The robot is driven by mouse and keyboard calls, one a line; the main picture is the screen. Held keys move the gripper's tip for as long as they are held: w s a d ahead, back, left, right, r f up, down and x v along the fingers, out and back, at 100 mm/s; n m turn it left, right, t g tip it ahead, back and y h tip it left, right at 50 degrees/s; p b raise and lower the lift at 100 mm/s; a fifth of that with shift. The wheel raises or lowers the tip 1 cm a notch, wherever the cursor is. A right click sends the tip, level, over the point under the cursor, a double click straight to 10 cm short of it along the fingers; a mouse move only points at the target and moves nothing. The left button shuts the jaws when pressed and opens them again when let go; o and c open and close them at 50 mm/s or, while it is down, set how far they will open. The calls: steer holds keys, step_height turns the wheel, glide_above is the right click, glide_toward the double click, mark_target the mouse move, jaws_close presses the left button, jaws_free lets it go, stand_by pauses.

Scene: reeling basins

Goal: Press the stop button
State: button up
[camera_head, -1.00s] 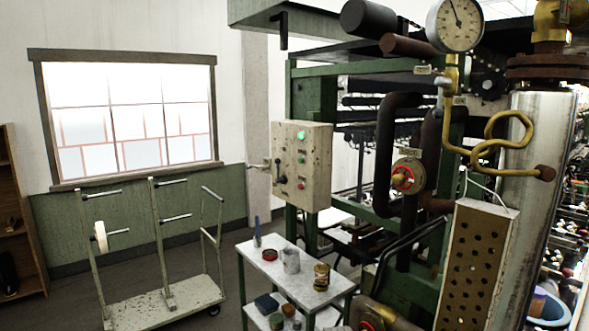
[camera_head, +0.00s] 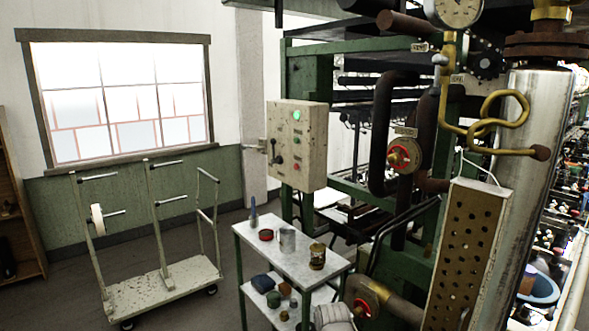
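A worn cream control box (camera_head: 282,160) is mounted on the green machine frame, in the middle of the head view. Its front panel has a lit green lamp (camera_head: 296,116) at the top, a small green button (camera_head: 296,140) below it and a small red button (camera_head: 295,166) lower down. Labels sit by them but are too small to read. A black lever handle (camera_head: 277,159) is on the box's left face. My gripper is not in view, so its distance to the buttons cannot be seen.
A white two-tier table (camera_head: 262,257) with cans stands below the box. A cart with posts (camera_head: 165,287) is at left. Pipes with a red valve (camera_head: 404,155), a gauge (camera_head: 458,10) and a perforated panel (camera_head: 466,255) stand at right. Floor shows between cart and table.

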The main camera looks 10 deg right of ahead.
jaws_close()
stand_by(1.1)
